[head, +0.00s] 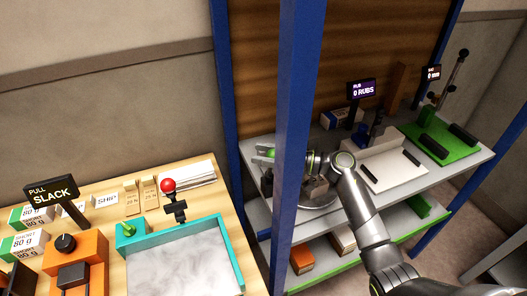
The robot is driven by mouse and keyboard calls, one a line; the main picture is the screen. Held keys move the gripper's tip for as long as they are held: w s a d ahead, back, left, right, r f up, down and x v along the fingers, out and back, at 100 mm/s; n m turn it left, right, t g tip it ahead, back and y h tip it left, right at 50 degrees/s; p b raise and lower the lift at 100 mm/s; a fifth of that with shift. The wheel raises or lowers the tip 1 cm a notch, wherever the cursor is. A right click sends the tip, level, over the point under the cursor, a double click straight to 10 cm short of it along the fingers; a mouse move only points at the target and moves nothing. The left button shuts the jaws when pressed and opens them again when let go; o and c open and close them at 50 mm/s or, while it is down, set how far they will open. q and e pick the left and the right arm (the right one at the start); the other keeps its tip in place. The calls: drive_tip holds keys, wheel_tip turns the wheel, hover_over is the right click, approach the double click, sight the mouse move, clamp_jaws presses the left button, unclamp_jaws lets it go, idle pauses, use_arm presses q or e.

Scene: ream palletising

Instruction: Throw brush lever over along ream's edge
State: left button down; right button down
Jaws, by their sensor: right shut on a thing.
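My right gripper (266,154) reaches from the right over a shelf, its fingers pointing left beside and partly behind a blue post. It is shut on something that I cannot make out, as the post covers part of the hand. Grey blocks (315,188) stand on a round plate just below the hand. On the wooden table at left, a lever with a red ball knob (168,185) stands upright at the back edge of a teal tray (239,255). A white marbled sheet or stack (180,262) lies in that tray. I cannot tell which part is the brush lever. My left gripper is not in view.
A blue post (295,120) stands between the table and the shelf. On the shelf are a white block (395,172), a green board (410,129) with a lever, and a "0 RUBS" sign (361,90). Orange fixtures (75,262) and a "SLACK" sign (51,190) stand at left.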

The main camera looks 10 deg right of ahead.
drive_tip(key=shift+s+d+p, duration=0.1)
drive_tip(key=shift+s+p, duration=0.4)
drive_tip(key=shift+p, duration=0.05)
drive_tip(key=shift+s+p, duration=0.2)
drive_tip(key=shift+p, duration=0.2)
drive_tip(key=shift+s+d+f, duration=0.1)
drive_tip(key=shift+s+f, duration=0.15)
drive_tip(key=shift+f, duration=0.1)
drive_tip(key=c, duration=1.4)
unclamp_jaws()
drive_tip(key=o, duration=0.4)
drive_tip(key=shift+s, duration=0.15)
drive_tip(key=shift+c, duration=0.2)
